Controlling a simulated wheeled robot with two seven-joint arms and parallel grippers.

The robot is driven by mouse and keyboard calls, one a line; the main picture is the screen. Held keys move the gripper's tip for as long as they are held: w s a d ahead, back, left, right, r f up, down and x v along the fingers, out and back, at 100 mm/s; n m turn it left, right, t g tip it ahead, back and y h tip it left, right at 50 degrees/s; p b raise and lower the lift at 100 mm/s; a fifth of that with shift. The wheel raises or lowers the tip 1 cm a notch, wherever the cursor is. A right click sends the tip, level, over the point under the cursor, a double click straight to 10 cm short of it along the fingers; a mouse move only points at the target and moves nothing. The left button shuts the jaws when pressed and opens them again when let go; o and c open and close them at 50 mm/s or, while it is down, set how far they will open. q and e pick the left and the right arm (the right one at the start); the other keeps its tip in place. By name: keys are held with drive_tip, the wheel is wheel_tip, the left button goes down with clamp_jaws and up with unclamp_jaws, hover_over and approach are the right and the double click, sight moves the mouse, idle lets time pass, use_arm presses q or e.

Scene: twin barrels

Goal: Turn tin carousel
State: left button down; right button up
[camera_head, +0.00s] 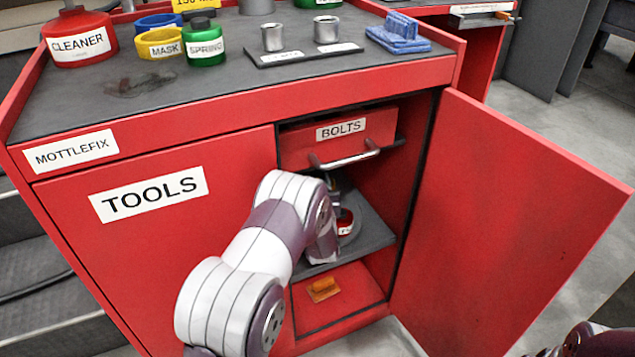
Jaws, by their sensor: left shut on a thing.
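The tin carousel (354,232) is a low, round grey piece on the grey middle shelf of the open red cabinet, partly hidden behind my arm. A red tin (345,222) with a pale label stands on it. My left arm reaches in from the lower left, and its white wrist covers the left side of the carousel. My left gripper (336,200) is at the carousel, below the bolts drawer, and is shut on it. Its fingertips and the exact grip point are mostly hidden. My right gripper is not in view; only a dark arm part shows at the bottom right.
The BOLTS drawer (352,140) with its bar handle sits just above my gripper. The red door (520,190) stands open on the right. An orange item (322,289) lies in the lower compartment.

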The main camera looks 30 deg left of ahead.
use_arm(q)
drive_tip(key=c, duration=0.8)
unclamp_jaws()
drive_tip(key=shift+s+d, duration=0.1)
drive_tip(key=shift+s, duration=0.1)
drive_tip(key=p+v, duration=0.1)
drive_tip(key=v, duration=1)
drive_tip(key=shift+d+p, duration=0.1)
drive_tip(key=shift+p, duration=0.25)
drive_tip(key=shift+s+d+f, duration=0.1)
drive_tip(key=shift+s+d, duration=0.1)
drive_tip(key=shift+s, duration=0.35)
